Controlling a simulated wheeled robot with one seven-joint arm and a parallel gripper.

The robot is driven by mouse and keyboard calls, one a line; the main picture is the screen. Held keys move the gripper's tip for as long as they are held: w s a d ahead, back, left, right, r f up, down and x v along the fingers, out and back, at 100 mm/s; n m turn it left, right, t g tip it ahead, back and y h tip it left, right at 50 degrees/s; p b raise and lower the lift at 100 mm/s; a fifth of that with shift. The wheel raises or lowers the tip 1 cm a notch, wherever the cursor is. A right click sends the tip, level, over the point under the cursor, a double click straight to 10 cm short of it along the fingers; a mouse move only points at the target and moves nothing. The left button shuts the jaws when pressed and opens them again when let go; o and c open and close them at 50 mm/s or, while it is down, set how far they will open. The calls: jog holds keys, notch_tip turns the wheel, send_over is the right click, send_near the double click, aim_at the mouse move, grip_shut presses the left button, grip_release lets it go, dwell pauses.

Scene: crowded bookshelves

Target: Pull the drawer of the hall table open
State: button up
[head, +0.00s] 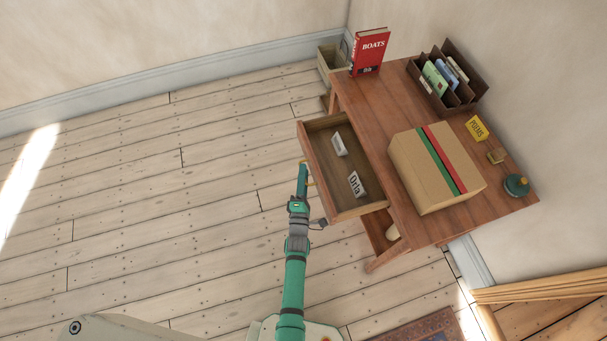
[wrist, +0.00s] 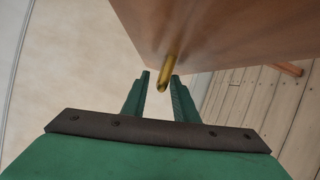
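The wooden hall table (head: 380,100) stands against the right wall. Its drawer (head: 318,160) is pulled well out to the left, showing its inside with two small white labelled items, one reading "Data" (head: 356,184). A brass handle (head: 311,183) is on the drawer front, partly hidden by my gripper (head: 302,175). In the wrist view the brass handle (wrist: 167,73) comes down from the brown drawer front (wrist: 210,30) to between the tips of my gripper (wrist: 160,78). The fingers are apart, with a gap beside the handle; I cannot tell whether one touches it.
On the tabletop are a striped cardboard box (head: 415,175), a red book (head: 368,52), a file rack (head: 470,85), a yellow book (head: 477,128) and a green round object (head: 516,185). A bin (head: 330,62) stands behind the table. The plank floor (head: 130,200) on the left is clear.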

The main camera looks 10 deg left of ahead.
jog(key=s+d, duration=0.1)
jog(key=s, duration=0.9)
jog(key=shift+s+d+f, duration=0.2)
jog(key=shift+s+f, duration=0.1)
jog(key=shift+f, duration=0.1)
jog(key=s+d+r+m+g+h, duration=0.1)
jog(key=s+d+r+m, duration=0.1)
jog(key=s+r+m, duration=0.35)
jog(key=s+d+r+m+g+h, duration=0.1)
jog(key=s+d+r+m, duration=0.2)
jog(key=s+m, duration=0.6)
jog(key=s+d+r+m, duration=0.2)
jog(key=s+r+m, duration=0.1)
jog(key=s+r, duration=0.2)
jog(key=s+d+r+m+g, duration=0.1)
jog(key=s+r+m, duration=0.3)
jog(key=r, duration=0.5)
jog(key=shift+s+d, duration=0.4)
jog(key=shift+s, duration=0.85)
